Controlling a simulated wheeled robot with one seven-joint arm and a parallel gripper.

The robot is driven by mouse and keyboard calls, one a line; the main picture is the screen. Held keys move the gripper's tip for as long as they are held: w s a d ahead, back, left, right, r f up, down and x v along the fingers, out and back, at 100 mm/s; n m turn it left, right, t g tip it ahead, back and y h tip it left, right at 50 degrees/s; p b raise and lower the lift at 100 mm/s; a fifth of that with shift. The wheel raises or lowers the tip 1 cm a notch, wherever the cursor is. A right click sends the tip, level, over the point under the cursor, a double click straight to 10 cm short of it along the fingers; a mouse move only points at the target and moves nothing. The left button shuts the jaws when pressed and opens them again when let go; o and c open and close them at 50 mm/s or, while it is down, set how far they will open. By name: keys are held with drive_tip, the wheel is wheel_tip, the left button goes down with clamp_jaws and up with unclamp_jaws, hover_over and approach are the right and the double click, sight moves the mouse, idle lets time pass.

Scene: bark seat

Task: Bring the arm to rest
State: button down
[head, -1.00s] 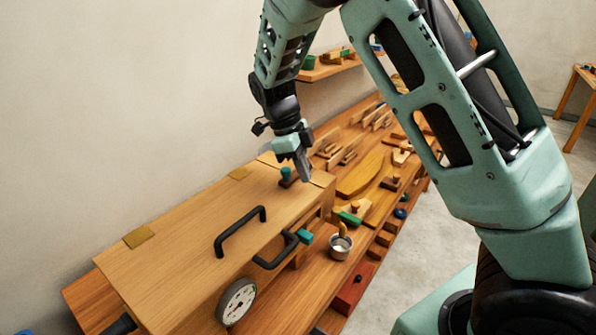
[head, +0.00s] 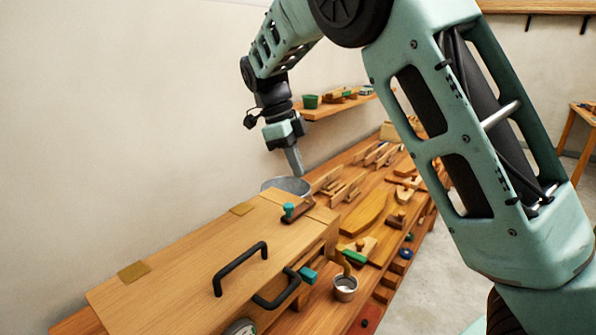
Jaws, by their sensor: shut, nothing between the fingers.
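My gripper (head: 295,160) hangs from my raised arm, pointing down, with its fingers together and nothing between them. It is above the far end of a wooden box (head: 190,265) and appears clear of it. A metal bowl (head: 288,186) shows just below the fingertips, partly hidden behind the box. How far the fingertips are above the bowl I cannot tell. My arm's large green links cross the right half of the view.
A metal cup (head: 345,288) stands on the bench beside the box. Several wooden tools lie further along. A wall shelf (head: 335,104) is behind.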

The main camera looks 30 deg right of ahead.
drive_tip(key=shift+s+a, duration=0.1)
idle(0.3)
drive_tip(key=s+a+f+n+t+y+b, duration=0.1)
drive_tip(key=s+a+f+n, duration=0.2)
drive_tip(key=s+a+n, duration=0.6)
drive_tip(key=s+a+f+n+y+b, duration=0.1)
drive_tip(key=s+a+f+n+y, duration=0.15)
drive_tip(key=s+a+n, duration=0.6)
drive_tip(key=s+f+n+t, duration=0.1)
drive_tip(key=s+f+n, duration=0.1)
drive_tip(key=s+n, duration=0.4)
drive_tip(key=s+d+f+n+b, duration=0.1)
drive_tip(key=s+f+n, duration=0.2)
drive_tip(key=s+n, duration=0.4)
drive_tip(key=n, duration=0.4)
drive_tip(key=shift+s+d+f+t, duration=0.15)
drive_tip(key=shift+t, duration=0.25)
drive_tip(key=shift+n, duration=0.25)
